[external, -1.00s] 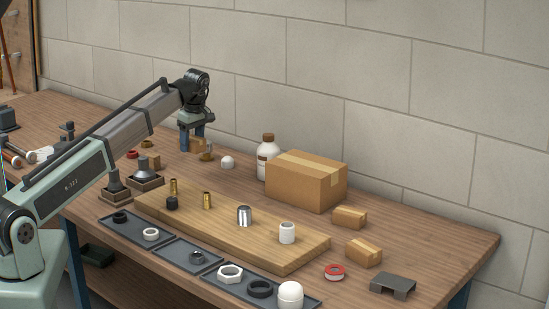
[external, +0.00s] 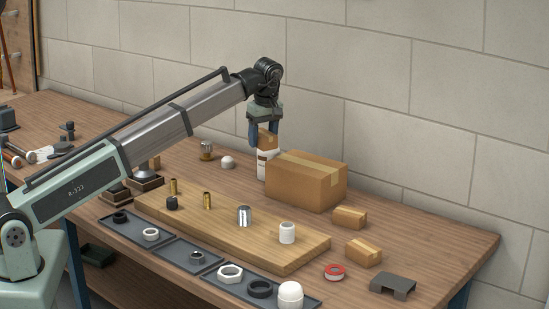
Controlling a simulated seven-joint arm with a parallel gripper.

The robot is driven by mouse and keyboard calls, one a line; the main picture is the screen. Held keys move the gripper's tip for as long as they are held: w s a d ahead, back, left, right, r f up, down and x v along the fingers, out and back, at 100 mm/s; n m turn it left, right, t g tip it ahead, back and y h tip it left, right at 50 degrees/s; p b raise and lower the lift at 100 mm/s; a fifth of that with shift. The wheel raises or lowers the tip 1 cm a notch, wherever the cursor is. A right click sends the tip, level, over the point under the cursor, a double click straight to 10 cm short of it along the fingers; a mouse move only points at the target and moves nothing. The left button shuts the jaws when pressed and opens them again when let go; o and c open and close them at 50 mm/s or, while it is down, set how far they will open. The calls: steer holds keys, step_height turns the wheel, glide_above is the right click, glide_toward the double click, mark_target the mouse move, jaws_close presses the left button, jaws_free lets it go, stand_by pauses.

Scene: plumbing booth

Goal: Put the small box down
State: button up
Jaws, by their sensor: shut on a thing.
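My gripper (external: 266,136) is shut on a small cardboard box (external: 268,141). It holds the box raised above the table, at the upper left of the large cardboard box (external: 305,184) in the picture. The held box covers the upper part of a white bottle (external: 262,163); I cannot tell whether they touch. Two other small cardboard boxes, one (external: 349,217) beside the large box and one (external: 364,252) nearer the front, rest on the wooden table (external: 445,240).
A wooden board (external: 275,252) carries brass fittings, a metal cylinder and a white cylinder. Grey trays (external: 179,259) with rings and nuts line the front edge. A red-and-white tape roll (external: 334,272) and a dark bracket (external: 393,285) lie at the right. The table's right end is clear.

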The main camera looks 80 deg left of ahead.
steer(key=w+d+r+m, duration=0.3)
steer(key=w+r, duration=0.1)
steer(key=w, duration=0.4)
steer(key=m+t, duration=0.2)
steer(key=m, duration=1)
glide_above(308, 162)
steer(key=shift+s+d+f, duration=0.15)
steer(key=shift+d+f, duration=0.05)
steer(key=shift+f, duration=2)
steer(key=shift+s+d+f, duration=0.1)
steer(key=shift+d+f, duration=0.05)
steer(key=shift+f, duration=2.05)
steer(key=shift+f, duration=0.1)
steer(key=o, duration=0.6)
steer(key=shift+f, duration=0.1)
steer(key=o, duration=0.5)
steer(key=r, duration=0.4)
steer(key=s+d+r, duration=0.1)
steer(key=r, duration=0.7)
steer(key=shift+s+d+r, duration=0.15)
